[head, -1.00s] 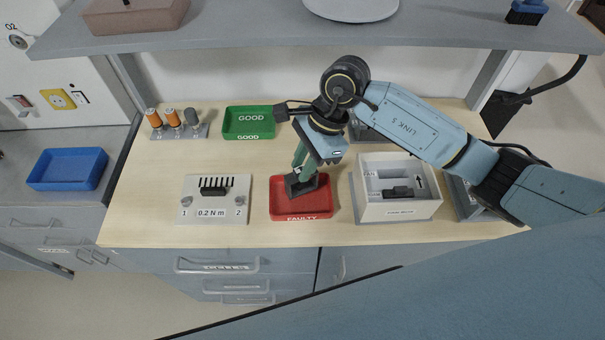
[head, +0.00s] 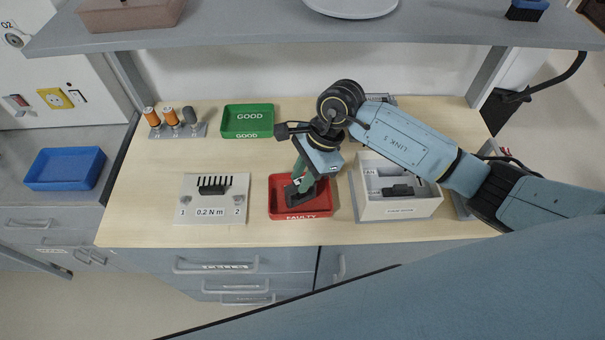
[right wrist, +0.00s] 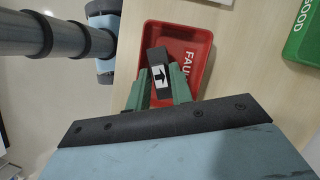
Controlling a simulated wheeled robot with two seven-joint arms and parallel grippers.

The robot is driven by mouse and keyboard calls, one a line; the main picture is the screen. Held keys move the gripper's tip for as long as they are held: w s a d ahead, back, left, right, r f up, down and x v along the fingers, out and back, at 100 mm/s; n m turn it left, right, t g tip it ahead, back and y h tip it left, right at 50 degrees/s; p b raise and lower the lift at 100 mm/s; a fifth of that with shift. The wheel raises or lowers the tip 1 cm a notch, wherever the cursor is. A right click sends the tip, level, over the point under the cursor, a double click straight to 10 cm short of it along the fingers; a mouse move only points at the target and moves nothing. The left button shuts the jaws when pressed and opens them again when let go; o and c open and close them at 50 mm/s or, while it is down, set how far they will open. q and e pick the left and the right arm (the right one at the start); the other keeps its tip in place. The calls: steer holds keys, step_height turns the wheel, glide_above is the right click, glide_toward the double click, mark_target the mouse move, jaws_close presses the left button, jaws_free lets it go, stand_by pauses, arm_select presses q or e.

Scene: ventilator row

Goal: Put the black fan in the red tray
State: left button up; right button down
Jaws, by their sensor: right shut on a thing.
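The black fan (head: 300,194) is a small dark block. In the right wrist view the fan (right wrist: 155,58) shows a white label with a black arrow. My right gripper (head: 304,186) has green fingers and is shut on the fan; the fingers also show in the right wrist view (right wrist: 160,88). It holds the fan over or inside the red tray (head: 326,211), marked FAULTY; I cannot tell whether the fan touches the tray floor. The red tray also shows in the right wrist view (right wrist: 205,45). My left gripper is not in view.
A green GOOD tray (head: 247,107) stands at the back. A white divided box (head: 402,210) with a dark part (head: 397,190) stands right of the red tray. A white torque plate (head: 213,188) lies to its left. A grey shelf (head: 240,30) overhangs the back.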

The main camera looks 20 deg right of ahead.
steer(key=shift+f, duration=0.15)
steer(key=c, duration=1.2)
jaws_free()
steer(key=shift+c, duration=0.2)
steer(key=shift+r+p, duration=0.85)
steer(key=shift+p, duration=0.05)
steer(key=b+v, duration=0.1)
steer(key=v, duration=1)
steer(key=shift+d+r+b, duration=0.2)
steer(key=shift+r+b, duration=0.05)
steer(key=shift+b, duration=0.15)
